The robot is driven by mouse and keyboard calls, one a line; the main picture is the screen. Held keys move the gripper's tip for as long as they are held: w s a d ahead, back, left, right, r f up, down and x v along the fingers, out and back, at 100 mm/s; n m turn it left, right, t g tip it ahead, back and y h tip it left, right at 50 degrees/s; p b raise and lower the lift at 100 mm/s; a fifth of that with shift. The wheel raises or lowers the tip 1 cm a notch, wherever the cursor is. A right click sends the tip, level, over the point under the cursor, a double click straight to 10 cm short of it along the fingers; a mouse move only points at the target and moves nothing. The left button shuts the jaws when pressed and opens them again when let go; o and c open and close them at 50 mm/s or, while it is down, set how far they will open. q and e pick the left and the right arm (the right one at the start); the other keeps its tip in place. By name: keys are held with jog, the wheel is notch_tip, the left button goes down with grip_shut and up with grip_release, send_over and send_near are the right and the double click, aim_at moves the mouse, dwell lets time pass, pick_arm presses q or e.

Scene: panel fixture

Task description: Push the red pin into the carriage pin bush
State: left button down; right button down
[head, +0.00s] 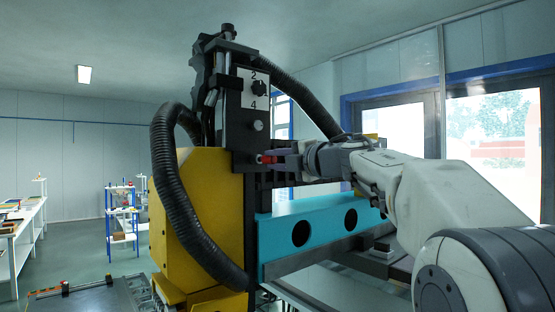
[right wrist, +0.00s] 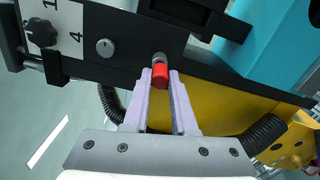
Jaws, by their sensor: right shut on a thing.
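The red pin (head: 266,159) shows at the face of the black carriage (head: 250,135), below the round knob. In the right wrist view the red pin (right wrist: 160,73) lies between my right gripper's lilac fingertips (right wrist: 160,80). Its far end meets a dark grey round bush (right wrist: 160,58) on the carriage; how deep it sits in there cannot be told. My right gripper (head: 283,158) is shut on the pin, reaching in from the right. My left gripper is not in view.
A yellow housing (head: 215,200) and a black corrugated hose (head: 180,200) stand left of the carriage. A teal beam (head: 325,230) with round holes runs below my right arm. A dial (right wrist: 42,32) and a silver knob (right wrist: 105,47) sit beside the bush.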

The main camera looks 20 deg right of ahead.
jog(key=shift+p+x, duration=0.45)
jog(key=shift+x, duration=0.45)
jog(key=c, duration=0.6)
grip_release()
jog(key=shift+c, duration=0.2)
